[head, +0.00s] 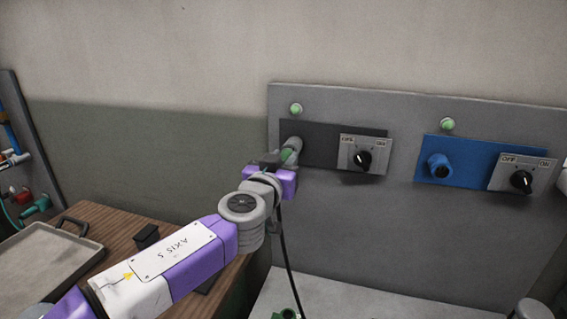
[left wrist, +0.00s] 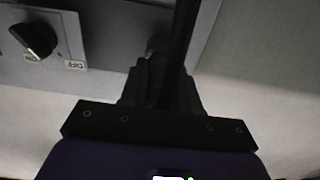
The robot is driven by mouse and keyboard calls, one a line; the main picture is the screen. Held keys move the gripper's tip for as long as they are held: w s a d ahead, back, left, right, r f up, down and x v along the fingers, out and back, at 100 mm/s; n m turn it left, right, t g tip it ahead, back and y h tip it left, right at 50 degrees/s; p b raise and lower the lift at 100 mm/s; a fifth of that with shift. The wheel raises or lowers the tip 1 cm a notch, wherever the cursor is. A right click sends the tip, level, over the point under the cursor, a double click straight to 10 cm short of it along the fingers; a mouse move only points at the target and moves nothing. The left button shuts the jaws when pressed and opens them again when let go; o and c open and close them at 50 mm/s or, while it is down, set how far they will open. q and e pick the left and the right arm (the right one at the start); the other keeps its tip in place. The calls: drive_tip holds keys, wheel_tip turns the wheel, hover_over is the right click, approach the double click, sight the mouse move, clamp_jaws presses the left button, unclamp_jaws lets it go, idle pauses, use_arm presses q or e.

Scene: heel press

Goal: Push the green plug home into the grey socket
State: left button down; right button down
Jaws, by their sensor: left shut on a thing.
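The grey socket (head: 293,144) sticks out of a dark plate on the grey wall panel, left of a switch. The green plug (head: 286,155) shows as a small patch at the socket's mouth, between it and my gripper. How deep it sits cannot be told. My left gripper (head: 274,161) is shut on the plug, right in front of the socket. A black cable (head: 286,245) hangs down from the gripper. In the left wrist view the dark fingers (left wrist: 160,88) and the cable (left wrist: 183,45) hide the plug and most of the socket. My right gripper is not in view.
Right of the socket is a black rotary knob (head: 362,160). Farther right are a blue socket (head: 438,167) and a second knob (head: 521,181). Green lamps (head: 296,109) sit above the sockets. A wooden table (head: 120,218) with a tray (head: 42,262) stands at left.

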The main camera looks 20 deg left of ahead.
use_arm(q)
drive_tip(key=shift+w, duration=0.45)
idle(0.6)
drive_tip(key=c, duration=0.7)
unclamp_jaws()
drive_tip(key=shift+c, duration=0.2)
drive_tip(key=s+b, duration=0.1)
drive_tip(key=s, duration=0.6)
drive_tip(key=shift+s, duration=0.25)
drive_tip(key=shift+a, duration=0.1)
